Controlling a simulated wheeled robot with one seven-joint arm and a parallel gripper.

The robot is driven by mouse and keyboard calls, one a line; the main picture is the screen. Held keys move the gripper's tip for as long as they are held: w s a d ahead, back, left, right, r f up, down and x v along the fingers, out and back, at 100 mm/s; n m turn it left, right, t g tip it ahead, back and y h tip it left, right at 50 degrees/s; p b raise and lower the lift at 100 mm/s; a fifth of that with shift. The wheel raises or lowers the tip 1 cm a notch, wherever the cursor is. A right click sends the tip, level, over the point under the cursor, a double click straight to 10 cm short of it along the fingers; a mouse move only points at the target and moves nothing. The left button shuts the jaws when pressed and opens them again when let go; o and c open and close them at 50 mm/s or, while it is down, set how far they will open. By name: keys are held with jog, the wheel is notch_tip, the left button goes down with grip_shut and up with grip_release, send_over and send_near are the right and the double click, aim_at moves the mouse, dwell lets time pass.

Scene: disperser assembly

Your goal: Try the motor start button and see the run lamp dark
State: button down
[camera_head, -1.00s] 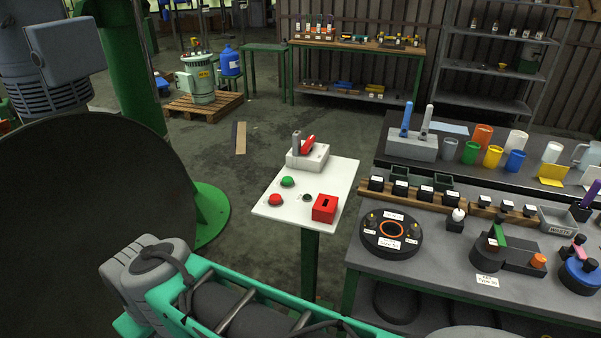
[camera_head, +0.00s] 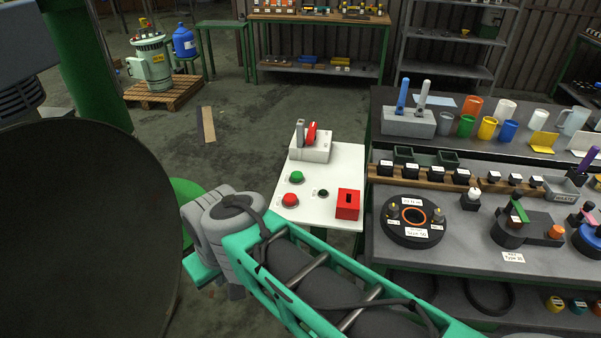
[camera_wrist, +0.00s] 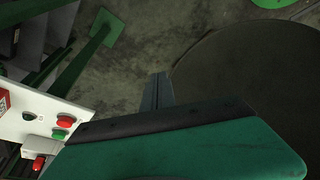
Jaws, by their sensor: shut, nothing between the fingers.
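A white control panel (camera_head: 324,210) on a green post holds a green button (camera_head: 297,176), a red button (camera_head: 290,200) and a small dark round fitting (camera_head: 322,194). The fitting looks unlit; I cannot tell whether it is the run lamp. In the wrist view the panel lies at lower left, with the green button (camera_wrist: 59,134), the red button (camera_wrist: 66,121) and the dark fitting (camera_wrist: 29,116). My gripper (camera_wrist: 156,88) is shut and empty, to the right of the panel in that view and apart from the buttons. In the head view I cannot make out my fingers.
A switch with a red lever (camera_head: 311,134) and a red box (camera_head: 348,204) also stand on the panel. A grey bench (camera_head: 450,255) with a round dark fixture (camera_head: 413,222) is to the right. A large dark disc (camera_head: 85,230) fills the left. Floor behind the panel is mostly clear.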

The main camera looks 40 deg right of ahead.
jog(key=w+d+r+m+p, duration=0.2)
jog(key=w+d+r+p, duration=0.3)
jog(key=w, duration=0.4)
notch_tip(320, 180, up, 4)
jog(key=m+t+y+p, duration=0.2)
jog(key=m+t+p, duration=0.3)
jog(key=t+p, duration=0.1)
send_over(300, 175)
jog(key=shift+a+f, duration=0.1)
jog(key=shift+f, duration=0.05)
jog(key=shift+s+b, duration=0.1)
jog(key=shift+b, duration=0.25)
notch_tip(300, 175, down, 9)
jog(key=b, duration=0.6)
jog(key=shift+f+b, duration=0.35)
